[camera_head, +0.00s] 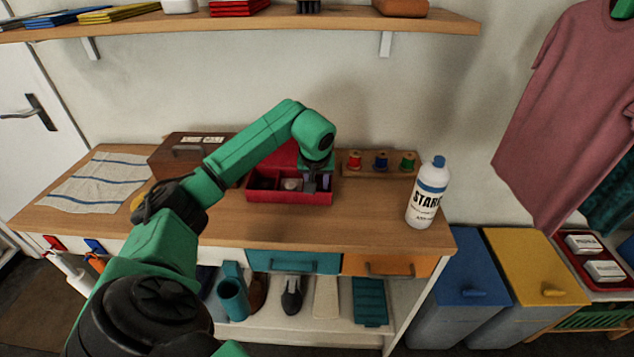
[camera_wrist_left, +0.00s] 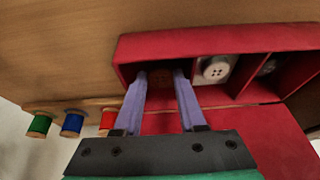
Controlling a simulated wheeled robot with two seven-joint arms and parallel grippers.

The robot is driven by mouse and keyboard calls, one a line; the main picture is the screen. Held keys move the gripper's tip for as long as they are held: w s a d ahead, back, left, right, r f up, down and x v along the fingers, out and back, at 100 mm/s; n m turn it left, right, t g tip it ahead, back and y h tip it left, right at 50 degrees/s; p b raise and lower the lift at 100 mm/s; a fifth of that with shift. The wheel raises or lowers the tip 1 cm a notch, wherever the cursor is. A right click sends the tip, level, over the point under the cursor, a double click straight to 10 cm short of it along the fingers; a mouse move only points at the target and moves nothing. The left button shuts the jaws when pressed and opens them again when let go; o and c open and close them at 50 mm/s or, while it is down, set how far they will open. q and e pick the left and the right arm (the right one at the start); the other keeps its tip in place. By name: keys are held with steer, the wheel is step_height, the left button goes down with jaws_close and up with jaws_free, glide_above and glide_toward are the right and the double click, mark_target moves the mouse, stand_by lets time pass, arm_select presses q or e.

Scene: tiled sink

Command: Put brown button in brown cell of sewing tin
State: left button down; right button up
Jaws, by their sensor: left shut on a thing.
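The red sewing tin (camera_head: 288,198) stands open on the wooden counter, its lid (camera_head: 284,156) raised at the back. In the left wrist view the tin (camera_wrist_left: 225,42) shows several cells in a row. A pale button (camera_wrist_left: 215,69) lies in the middle cell, and a greyish item (camera_wrist_left: 267,67) is in the cell beyond it. My left gripper (camera_head: 317,186) reaches down into the tin's right end cell. Its two fingers are closed on a small brown button (camera_wrist_left: 160,77), low inside that cell. Whether the button touches the cell floor cannot be told. My right gripper is out of view.
A rack of thread spools (camera_head: 381,162) stands just right of the tin, and a white bottle (camera_head: 427,194) stands farther right. A brown box (camera_head: 178,155) and a striped cloth (camera_head: 93,184) lie to the left. The counter before the tin is clear.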

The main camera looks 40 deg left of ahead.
arm_select(q)
steer(key=shift+f, duration=0.15)
steer(key=c, duration=0.8)
jaws_free()
steer(key=shift+o, duration=0.2)
steer(key=shift+r, duration=0.5)
steer(key=v, duration=1.1)
steer(key=shift+s, duration=0.15)
steer(key=shift+r, duration=0.15)
